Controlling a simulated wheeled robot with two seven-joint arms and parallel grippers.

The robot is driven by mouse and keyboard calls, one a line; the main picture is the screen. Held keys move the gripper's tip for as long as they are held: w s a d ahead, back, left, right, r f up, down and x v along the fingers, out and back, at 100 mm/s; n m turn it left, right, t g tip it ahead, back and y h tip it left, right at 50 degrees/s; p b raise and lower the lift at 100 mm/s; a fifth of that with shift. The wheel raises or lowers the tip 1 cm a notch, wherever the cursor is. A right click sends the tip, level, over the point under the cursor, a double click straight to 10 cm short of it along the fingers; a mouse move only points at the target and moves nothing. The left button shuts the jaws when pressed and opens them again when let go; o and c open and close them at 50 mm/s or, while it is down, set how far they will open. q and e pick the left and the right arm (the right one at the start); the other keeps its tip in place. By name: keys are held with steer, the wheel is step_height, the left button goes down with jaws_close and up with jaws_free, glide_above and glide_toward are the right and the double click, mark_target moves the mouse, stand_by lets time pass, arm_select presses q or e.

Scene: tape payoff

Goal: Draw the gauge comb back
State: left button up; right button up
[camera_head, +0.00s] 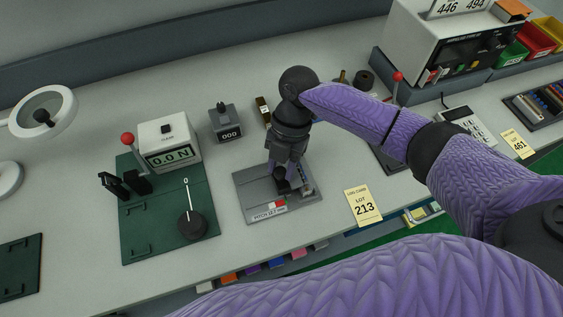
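A grey gauge plate (255,199) labelled "PITCH 12.7 mm" lies on the bench in the middle of the view. A small red and white mark shows near its front edge. My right gripper (289,188) points down over the right part of this plate, at or just above its surface. Small dark and grey parts show around its fingertips, but I cannot make out the gauge comb clearly, as the gripper covers much of that area. Whether the fingers are closed on anything is hidden. My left gripper is not in view.
A green board (141,227) with a force display and a dial stands to the left. A white machine (437,43) stands at the back right.

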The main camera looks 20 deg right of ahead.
jaws_close()
stand_by(1.0)
